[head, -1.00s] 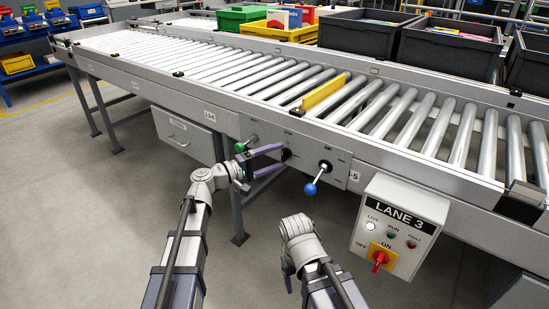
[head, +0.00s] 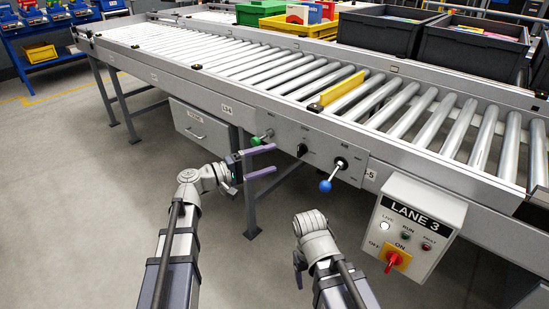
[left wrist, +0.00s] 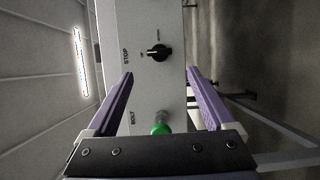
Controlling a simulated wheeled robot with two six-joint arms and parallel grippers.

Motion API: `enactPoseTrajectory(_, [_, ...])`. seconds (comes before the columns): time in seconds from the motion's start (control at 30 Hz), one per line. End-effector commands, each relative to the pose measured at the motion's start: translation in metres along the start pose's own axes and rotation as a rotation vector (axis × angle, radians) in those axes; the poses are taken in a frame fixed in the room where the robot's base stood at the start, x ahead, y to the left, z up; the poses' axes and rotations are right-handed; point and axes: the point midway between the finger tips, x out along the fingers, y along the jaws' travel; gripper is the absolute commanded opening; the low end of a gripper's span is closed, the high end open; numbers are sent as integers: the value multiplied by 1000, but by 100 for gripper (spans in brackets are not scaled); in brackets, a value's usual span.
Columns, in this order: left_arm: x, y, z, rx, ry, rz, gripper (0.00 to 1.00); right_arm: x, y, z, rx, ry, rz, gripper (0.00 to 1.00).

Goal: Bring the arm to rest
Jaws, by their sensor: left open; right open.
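My left gripper (head: 274,159) is open and empty, in front of the conveyor's side panel. Its purple fingers point right toward the panel, apart from the dark rotary knob (head: 302,150). In the left wrist view, the fingers (left wrist: 162,85) are spread wide with nothing between them. The dark knob (left wrist: 158,52) shows beyond them by a STOP label, and the green knob (left wrist: 160,129) by a BOLT label.
A green knob (head: 256,140) and a blue-ball lever (head: 325,186) stick out of the panel. The LANE 3 box (head: 414,225) with a red switch (head: 394,261) hangs at right. The roller conveyor (head: 270,75) has a yellow bar (head: 338,92) across it. Floor on the left is clear.

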Motion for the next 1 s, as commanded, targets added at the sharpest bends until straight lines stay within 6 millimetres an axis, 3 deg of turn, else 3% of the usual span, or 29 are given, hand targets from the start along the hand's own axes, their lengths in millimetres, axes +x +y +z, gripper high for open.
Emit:
enactPoseTrajectory(0.37, [1,-6,5,11,-10,-29,88,0,0,0,0,0,0,71])
enactPoseTrajectory(0.47, [4,-30,22,50,-45,-137,88,0,0,0,0,0,0,71])
enactPoseTrajectory(0.67, [-14,-118,70,195,-170,-548,88,0,0,0,0,0,0,71])
enactPoseTrajectory(0.8, [-49,-170,92,296,-252,-854,88,0,0,0,0,0,0,71])
enactPoseTrajectory(1.0, [-109,-210,102,408,-329,-1216,88,0,0,0,0,0,0,71])
